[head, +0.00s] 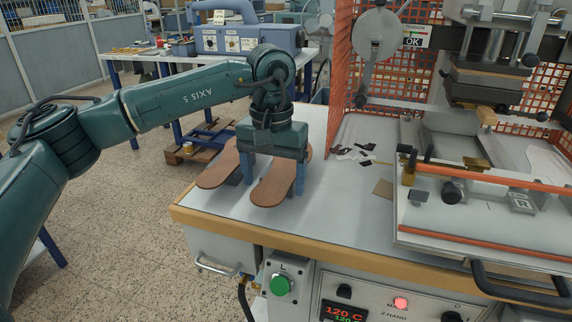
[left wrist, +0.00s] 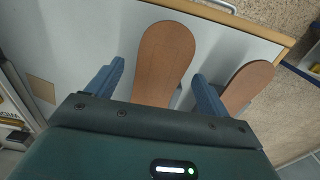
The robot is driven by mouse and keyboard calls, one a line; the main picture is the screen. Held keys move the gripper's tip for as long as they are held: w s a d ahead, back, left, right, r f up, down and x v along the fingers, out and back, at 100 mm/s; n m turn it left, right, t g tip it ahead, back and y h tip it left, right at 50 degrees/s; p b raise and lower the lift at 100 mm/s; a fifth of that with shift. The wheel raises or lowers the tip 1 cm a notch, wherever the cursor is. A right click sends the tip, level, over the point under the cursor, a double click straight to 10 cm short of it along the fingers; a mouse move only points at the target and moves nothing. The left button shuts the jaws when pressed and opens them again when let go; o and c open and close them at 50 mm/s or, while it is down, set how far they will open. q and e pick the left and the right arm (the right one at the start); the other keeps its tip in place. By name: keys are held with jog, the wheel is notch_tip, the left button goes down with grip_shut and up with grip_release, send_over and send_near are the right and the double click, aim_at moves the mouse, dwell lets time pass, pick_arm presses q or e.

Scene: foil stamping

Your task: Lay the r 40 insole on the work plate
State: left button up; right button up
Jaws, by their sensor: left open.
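Two brown insoles lie side by side at the left end of the bench, seeming slightly raised on grey supports: a left one (head: 218,168) and a right one (head: 272,190). I see no size mark, so I cannot tell which is r 40. My left gripper (head: 275,186) is open, pointing down, with its blue fingers on either side of the right insole. In the left wrist view this insole (left wrist: 164,58) lies between the fingers, with no clear contact; the other insole (left wrist: 249,84) is outside them. The pale work plate (head: 470,224) of the press is at right, without an insole. My right gripper is not seen.
The stamping press head (head: 485,75) hangs over the far right. An orange mesh guard (head: 341,70) rises behind the bench. Dark and white scraps (head: 352,153) lie mid-bench. A small brown square (head: 383,188) lies near the plate. The bench's wooden front edge (head: 235,228) is close to the insoles.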

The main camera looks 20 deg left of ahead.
pick_arm(q)
jog(key=shift+c, duration=0.6)
jog(key=c, duration=1.3)
